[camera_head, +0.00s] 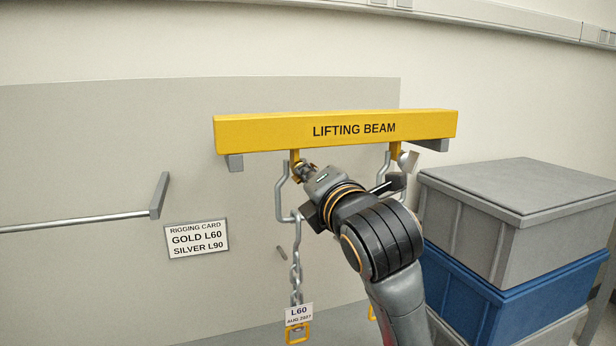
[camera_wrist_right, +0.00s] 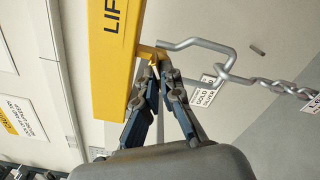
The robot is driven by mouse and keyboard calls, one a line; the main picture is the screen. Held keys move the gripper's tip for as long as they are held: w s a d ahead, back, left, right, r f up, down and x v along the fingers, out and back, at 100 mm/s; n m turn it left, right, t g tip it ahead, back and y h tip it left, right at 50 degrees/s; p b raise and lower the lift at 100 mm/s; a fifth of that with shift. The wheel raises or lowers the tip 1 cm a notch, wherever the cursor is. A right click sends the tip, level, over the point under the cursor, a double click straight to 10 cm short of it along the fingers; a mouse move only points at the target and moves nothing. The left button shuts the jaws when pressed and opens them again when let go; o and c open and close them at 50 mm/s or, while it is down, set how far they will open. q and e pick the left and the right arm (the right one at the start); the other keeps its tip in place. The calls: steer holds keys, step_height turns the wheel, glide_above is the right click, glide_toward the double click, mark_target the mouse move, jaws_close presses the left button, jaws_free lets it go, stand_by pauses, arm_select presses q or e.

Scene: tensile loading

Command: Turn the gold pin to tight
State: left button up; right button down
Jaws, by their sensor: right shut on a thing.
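My right gripper (camera_head: 302,172) reaches up to the left lug of the yellow lifting beam (camera_head: 250,134). In the right wrist view its fingertips (camera_wrist_right: 157,66) are closed together at the lug, on the gold pin (camera_wrist_right: 155,70), which is mostly hidden between them. The grey left shackle (camera_head: 280,193) hangs at that lug, and its bow also shows in the right wrist view (camera_wrist_right: 205,42). A chain (camera_head: 295,272) with an L60 tag (camera_head: 299,313) hangs from it. How far the pin is screwed in cannot be seen. My left gripper is out of view.
A second shackle (camera_head: 391,160) hangs at the right lug, partly behind my right arm. The rigging card (camera_head: 196,238) reads gold L60, silver L90. A grey rail (camera_head: 90,222) is at left. Stacked grey (camera_head: 520,225) and blue (camera_head: 505,300) crates stand close at right.

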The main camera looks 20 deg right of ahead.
arm_select(q)
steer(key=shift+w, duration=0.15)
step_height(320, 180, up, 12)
steer(key=p, duration=1.1)
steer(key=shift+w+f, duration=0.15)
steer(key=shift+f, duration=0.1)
arm_select(e)
steer(key=shift+r+m, duration=0.15)
steer(key=shift+m, duration=8.85)
arm_select(q)
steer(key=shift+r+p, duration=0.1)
steer(key=shift+p, duration=0.25)
arm_select(e)
steer(key=shift+m, duration=0.3)
steer(key=c, duration=1.5)
jaws_free()
steer(key=shift+w, duration=0.1)
step_height(320, 180, up, 10)
steer(key=shift+f, duration=0.1)
